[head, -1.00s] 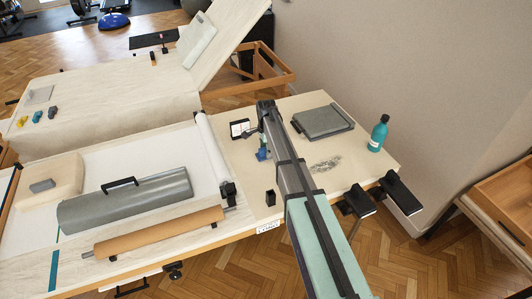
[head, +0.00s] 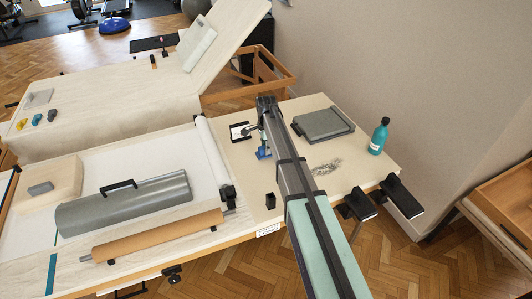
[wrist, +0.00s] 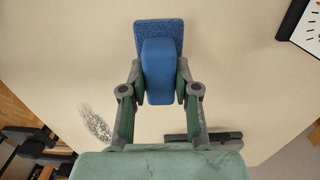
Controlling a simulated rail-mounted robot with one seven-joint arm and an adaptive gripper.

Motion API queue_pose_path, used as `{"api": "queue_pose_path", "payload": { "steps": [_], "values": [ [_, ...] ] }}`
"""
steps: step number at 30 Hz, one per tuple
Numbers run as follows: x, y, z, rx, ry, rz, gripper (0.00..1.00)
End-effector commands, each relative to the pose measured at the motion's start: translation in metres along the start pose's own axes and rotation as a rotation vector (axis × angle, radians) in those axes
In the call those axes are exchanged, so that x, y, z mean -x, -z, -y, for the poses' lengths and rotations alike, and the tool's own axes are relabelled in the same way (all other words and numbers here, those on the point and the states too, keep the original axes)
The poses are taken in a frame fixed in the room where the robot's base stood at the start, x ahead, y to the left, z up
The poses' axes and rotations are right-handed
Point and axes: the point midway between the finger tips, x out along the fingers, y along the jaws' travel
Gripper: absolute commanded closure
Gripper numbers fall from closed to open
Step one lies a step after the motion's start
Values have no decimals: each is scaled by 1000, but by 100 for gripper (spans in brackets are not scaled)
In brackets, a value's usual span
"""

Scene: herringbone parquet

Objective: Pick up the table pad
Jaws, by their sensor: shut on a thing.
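A blue pad (wrist: 159,36) with a rough flat face and a smooth raised blue grip is at the top centre of the wrist view. I take it to be the table pad. My gripper (wrist: 160,92) is shut on the grip, with one finger on each side. In the head view the pad (head: 263,153) shows small beside the dark end of my arm, over the beige tabletop. My gripper (head: 258,133) is partly hidden there by the arm. I cannot tell whether the pad touches the table.
A grey flat case (head: 323,124), a teal bottle (head: 379,136), a black-framed card (head: 240,132) and a small black block (head: 270,201) stand around my arm. A grey half-roll (head: 125,203) lies left.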

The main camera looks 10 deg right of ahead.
Motion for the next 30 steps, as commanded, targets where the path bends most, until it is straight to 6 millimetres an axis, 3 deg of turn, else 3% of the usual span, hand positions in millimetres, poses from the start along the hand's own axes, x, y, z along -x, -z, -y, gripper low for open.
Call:
{"api": "queue_pose_path", "payload": {
  "steps": [12,18,24,30],
  "values": [
    [102,0,2,0,4,-1,100],
    [142,0,1,0,3,-1,100],
    [165,0,1,0,1,0,100],
    [171,0,0,0,-1,0,100]
  ]
}}
